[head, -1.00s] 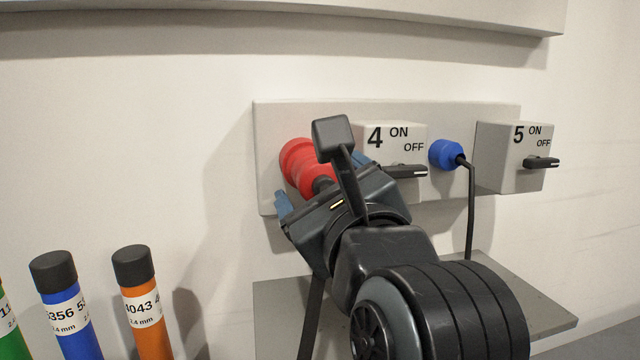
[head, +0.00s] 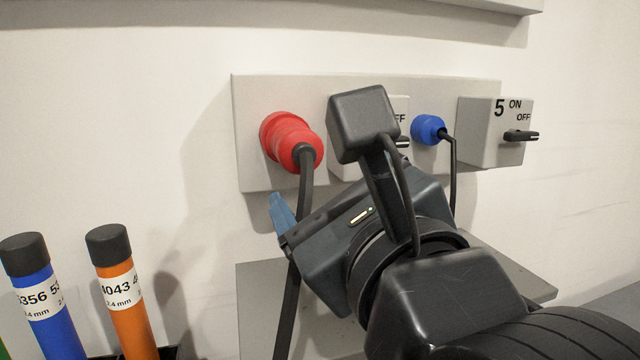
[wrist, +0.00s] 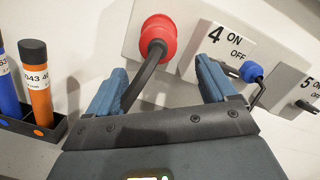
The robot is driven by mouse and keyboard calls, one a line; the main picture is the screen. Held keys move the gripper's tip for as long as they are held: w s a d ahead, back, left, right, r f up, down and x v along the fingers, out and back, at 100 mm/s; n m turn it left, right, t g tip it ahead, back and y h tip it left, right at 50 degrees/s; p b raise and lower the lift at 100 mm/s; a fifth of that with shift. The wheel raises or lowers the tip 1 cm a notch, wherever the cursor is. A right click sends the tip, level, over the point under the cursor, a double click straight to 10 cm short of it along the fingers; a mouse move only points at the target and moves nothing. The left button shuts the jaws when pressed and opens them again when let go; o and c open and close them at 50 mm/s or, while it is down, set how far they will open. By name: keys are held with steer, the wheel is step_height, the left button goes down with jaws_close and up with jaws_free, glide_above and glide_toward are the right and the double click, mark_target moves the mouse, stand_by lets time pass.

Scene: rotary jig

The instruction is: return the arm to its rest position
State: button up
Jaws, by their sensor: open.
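My gripper (wrist: 158,88) is open, with its two blue fingers spread apart and nothing gripped between them. In the head view one blue finger (head: 281,214) shows below the red plug, and the other is hidden behind my wrist. The red plug (head: 290,140) sits in the panel, with its black cable hanging down. It also shows in the wrist view (wrist: 158,38), ahead of the fingers and apart from them. In that view its cable runs down through the gap between the fingers.
Switch box 4 (wrist: 215,52) and switch box 5 (head: 490,135) are on the panel (head: 254,100), with a blue plug (head: 428,130) between them. A grey shelf (head: 255,295) lies below. Blue (head: 48,305) and orange tubes (head: 128,300) stand at left.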

steer(key=s+d+f+n+h, duration=0.1)
steer(key=s+d+f+n, duration=0.2)
steer(key=d+f+n, duration=0.4)
steer(key=s+d+f+n+g+h, duration=0.1)
steer(key=s+d+f+n, duration=0.3)
steer(key=f, duration=0.5)
steer(key=s+d+f+n+h, duration=0.1)
steer(key=s+d+f+n, duration=0.2)
steer(key=d+f+n, duration=0.4)
steer(key=s+d+f+n+g+h, duration=0.1)
steer(key=s+f+n, duration=0.2)
steer(key=s, duration=0.9)
steer(key=s+d+f+n+g+h, duration=0.1)
steer(key=s+f+n, duration=0.3)
steer(key=s, duration=0.8)
steer(key=shift+d+f+n+h, duration=0.25)
steer(key=shift+d+n+h, duration=0.15)
steer(key=shift+h, duration=0.2)
steer(key=shift+o, duration=0.4)
